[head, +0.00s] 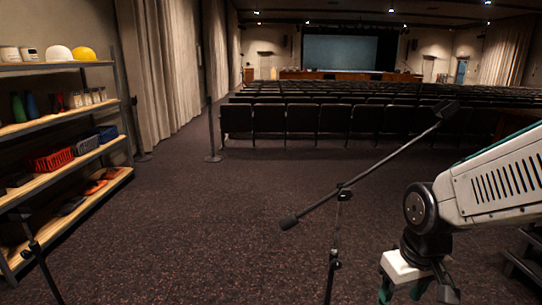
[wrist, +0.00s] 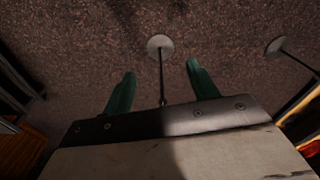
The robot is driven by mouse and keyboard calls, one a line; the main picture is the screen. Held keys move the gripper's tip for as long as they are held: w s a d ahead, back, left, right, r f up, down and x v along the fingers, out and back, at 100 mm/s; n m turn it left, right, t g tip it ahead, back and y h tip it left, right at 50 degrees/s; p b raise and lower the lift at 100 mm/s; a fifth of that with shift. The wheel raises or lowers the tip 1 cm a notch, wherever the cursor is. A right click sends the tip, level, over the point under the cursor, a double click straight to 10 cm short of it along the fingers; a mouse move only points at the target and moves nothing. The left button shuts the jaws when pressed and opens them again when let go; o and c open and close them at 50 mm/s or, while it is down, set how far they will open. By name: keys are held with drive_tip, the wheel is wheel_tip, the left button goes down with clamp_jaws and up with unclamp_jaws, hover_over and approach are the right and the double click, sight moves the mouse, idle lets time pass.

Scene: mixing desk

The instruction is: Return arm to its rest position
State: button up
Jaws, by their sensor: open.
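My arm comes in from the right edge of the head view and bends down at a dark round joint. My gripper (head: 402,296) hangs low at the bottom right, with its green fingers pointing down. In the wrist view, the two green fingers of my gripper (wrist: 160,67) stand apart with nothing held between them. Dark speckled carpet (wrist: 70,55) lies beyond the fingers.
A black microphone stand (head: 343,195) with a slanted boom stands just left of my arm. Shelves (head: 75,192) with bins and helmets line the left wall. Rows of seats (head: 300,118) stand ahead. A round-based pole (wrist: 160,46) shows beyond my fingers.

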drive_tip(key=s+d+r+m, duration=0.1)
drive_tip(key=s+r+m, duration=0.1)
drive_tip(key=s+r, duration=0.9)
drive_tip(key=shift+s+d, duration=0.35)
drive_tip(key=shift+s, duration=0.45)
